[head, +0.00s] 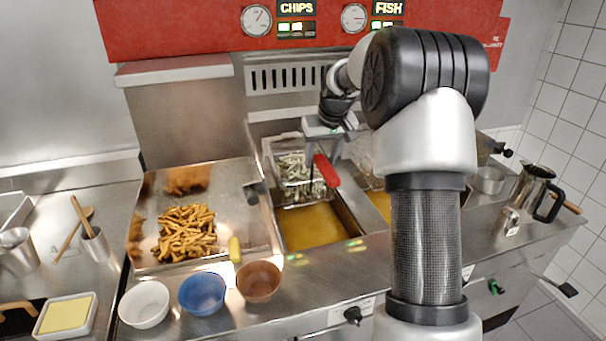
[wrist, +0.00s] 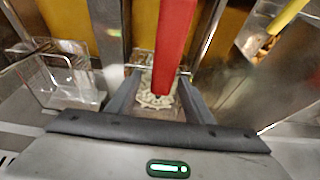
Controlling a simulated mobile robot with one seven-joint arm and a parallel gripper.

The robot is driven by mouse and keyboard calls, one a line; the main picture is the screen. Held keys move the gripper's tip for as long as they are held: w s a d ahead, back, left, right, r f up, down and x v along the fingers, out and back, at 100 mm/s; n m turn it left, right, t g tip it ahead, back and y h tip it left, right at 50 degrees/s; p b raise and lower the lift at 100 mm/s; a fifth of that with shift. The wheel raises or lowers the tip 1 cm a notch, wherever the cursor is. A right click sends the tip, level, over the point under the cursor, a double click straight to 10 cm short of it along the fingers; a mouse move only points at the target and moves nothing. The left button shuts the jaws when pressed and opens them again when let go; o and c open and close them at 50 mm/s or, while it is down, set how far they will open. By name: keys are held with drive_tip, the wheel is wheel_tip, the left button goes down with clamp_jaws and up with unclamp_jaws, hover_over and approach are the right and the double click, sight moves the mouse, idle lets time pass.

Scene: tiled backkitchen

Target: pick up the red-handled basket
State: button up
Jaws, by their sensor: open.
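The red-handled basket (head: 293,168) is a wire basket holding pale food, at the back of the left fryer well in the head view. Its red handle (head: 327,171) slants toward the front. In the wrist view the red handle (wrist: 174,45) runs between and beyond my fingers, with the basket's wire and pale food (wrist: 155,92) below. My gripper (head: 324,148) is above the basket and around the handle's back end. It also shows in the wrist view (wrist: 158,80), open, with its fingers on either side of the handle; I cannot tell whether they touch it.
Yellow oil (head: 311,227) fills the left well; another well is right, partly hidden by my arm. A steel tray of chips (head: 187,233) with a yellow-handled tool (head: 235,249) lies left. White (head: 144,304), blue (head: 202,292) and brown (head: 259,281) bowls line the front. A jug (head: 530,190) stands right.

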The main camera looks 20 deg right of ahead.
drive_tip(key=x, duration=0.5)
drive_tip(key=shift+a+f, duration=0.1)
clamp_jaws()
drive_tip(key=shift+w, duration=0.15)
